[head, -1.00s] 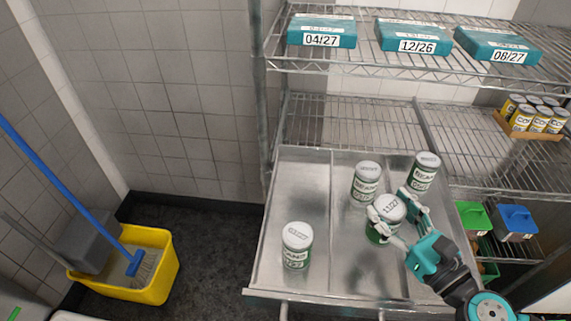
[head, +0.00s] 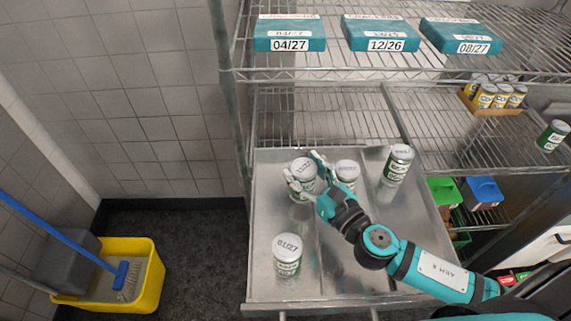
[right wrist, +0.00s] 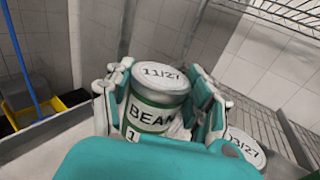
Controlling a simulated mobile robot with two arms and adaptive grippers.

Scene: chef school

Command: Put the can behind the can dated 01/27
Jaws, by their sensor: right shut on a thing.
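The can dated 01/27 (head: 288,256) stands upright in the front of the tray's left section. My right gripper (head: 305,176) is shut on a white-lidded bean can (head: 303,167), whose lid reads 11/27 in the right wrist view (right wrist: 161,77). The held can is upright at the back of the left section, behind the 01/27 can and apart from it. I cannot tell whether its base touches the tray. My left gripper is not in view.
The metal tray (head: 268,218) has a low divider. A can (head: 347,172), dated 03/27 in the wrist view (right wrist: 244,147), stands just right of the held can. Another can (head: 398,162) is farther right. Wire shelves (head: 330,115) rise behind.

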